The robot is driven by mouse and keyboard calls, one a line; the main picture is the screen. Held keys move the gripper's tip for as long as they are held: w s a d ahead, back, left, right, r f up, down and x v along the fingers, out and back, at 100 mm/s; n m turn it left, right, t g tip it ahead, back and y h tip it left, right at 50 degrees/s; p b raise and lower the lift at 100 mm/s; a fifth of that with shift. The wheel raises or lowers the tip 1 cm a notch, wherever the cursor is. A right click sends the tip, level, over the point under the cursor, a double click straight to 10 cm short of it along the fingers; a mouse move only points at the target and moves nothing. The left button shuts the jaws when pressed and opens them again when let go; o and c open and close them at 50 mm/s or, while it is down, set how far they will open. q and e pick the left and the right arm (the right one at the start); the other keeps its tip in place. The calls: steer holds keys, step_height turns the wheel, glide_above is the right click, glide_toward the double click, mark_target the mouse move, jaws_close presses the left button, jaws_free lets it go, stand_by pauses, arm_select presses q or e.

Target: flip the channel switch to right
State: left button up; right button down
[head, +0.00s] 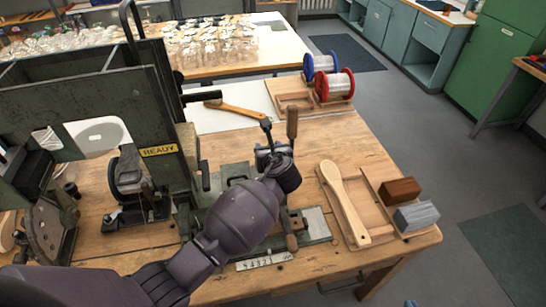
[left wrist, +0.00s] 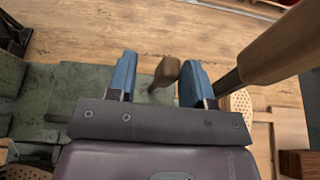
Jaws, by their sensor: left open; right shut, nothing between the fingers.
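A short lever with a brown knob (left wrist: 166,72), which looks like the channel switch, stands between the blue fingers of my left gripper (left wrist: 153,80) in the left wrist view. The fingers are open, with a gap on each side of the knob. In the head view my left gripper (head: 266,157) is over the green tufting machine (head: 318,228), and its wrist hides much of the switch area. I cannot tell which way the switch leans. Only a blue tip of my right gripper (head: 411,303) shows at the bottom edge; it is shut and empty.
A larger wooden-handled lever (head: 291,122) rises close beside my left gripper, and its handle also shows in the left wrist view (left wrist: 285,42). A READY plate (head: 159,151) is on the machine. A wooden tray (head: 355,208) with a brush body (head: 343,203) stands to the right.

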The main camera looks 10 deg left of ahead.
arm_select(q)
steer(key=v, duration=0.7)
stand_by(0.5)
